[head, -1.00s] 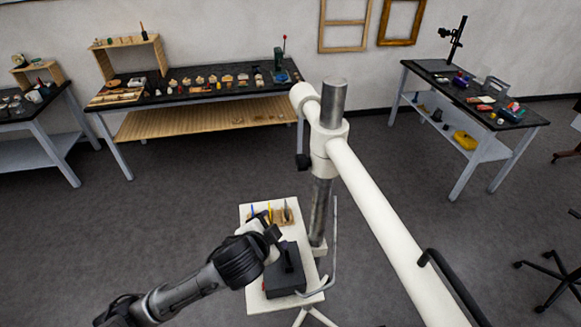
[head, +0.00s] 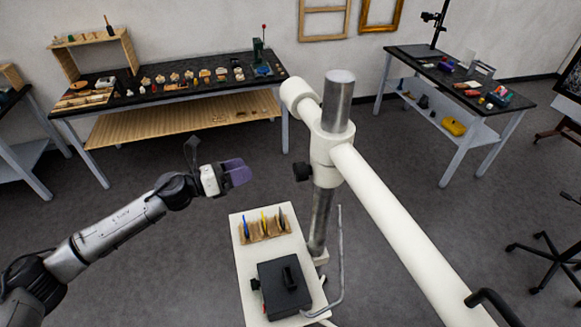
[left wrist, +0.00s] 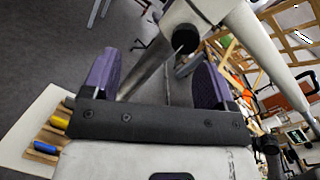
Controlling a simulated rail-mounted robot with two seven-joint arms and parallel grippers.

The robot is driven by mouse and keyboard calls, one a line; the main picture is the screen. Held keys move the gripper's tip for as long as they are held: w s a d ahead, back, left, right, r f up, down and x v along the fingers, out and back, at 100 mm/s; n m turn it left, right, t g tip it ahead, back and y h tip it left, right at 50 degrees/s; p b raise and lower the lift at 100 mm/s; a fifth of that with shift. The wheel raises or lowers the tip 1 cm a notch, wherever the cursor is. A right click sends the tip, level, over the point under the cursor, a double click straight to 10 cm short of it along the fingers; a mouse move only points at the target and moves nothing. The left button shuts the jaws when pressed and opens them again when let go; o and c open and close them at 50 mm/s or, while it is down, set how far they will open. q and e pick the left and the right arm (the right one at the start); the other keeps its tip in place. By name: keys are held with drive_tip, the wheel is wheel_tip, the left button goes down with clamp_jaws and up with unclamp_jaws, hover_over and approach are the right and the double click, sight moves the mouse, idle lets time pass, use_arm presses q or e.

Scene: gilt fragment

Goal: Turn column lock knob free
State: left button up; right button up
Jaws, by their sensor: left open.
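The column lock knob (head: 303,171) is a small black knob on the left side of the white collar (head: 328,150), which sits around a grey metal column (head: 320,222). In the left wrist view the black knob (left wrist: 185,39) shows beyond the fingers, near the top. My left gripper (head: 241,172) has purple fingers and points right, toward the knob, with a clear gap between them in the picture. The left wrist view shows the gripper (left wrist: 156,78) open with nothing between its fingers. My right gripper is not in view.
A white boom (head: 400,230) runs from the collar to the lower right. Below stands a white cart top (head: 243,272) with a black box (head: 284,290) and a holder of coloured tools (head: 264,228). A workbench (head: 100,105) is behind; open floor lies between.

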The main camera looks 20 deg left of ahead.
sight(295, 172)
use_arm(q)
drive_tip(key=w+d+m+g+p, duration=0.1)
drive_tip(key=d+m, duration=0.1)
drive_tip(key=d, duration=0.2)
drive_tip(key=w+d+m+g+h+p, duration=0.1)
drive_tip(key=w+d+m+p, duration=0.1)
drive_tip(key=d, duration=0.2)
drive_tip(key=w+d+m+g+h+p, duration=0.1)
drive_tip(key=d+p, duration=0.1)
drive_tip(key=d, duration=0.2)
drive_tip(key=shift+w+m, duration=0.25)
drive_tip(key=shift+m, duration=0.15)
drive_tip(key=shift+p+x, duration=0.3)
drive_tip(key=shift+x, duration=0.65)
drive_tip(key=shift+f, duration=0.2)
drive_tip(key=shift+c, duration=0.3)
drive_tip(key=c, duration=0.8)
drive_tip(key=shift+c, duration=0.2)
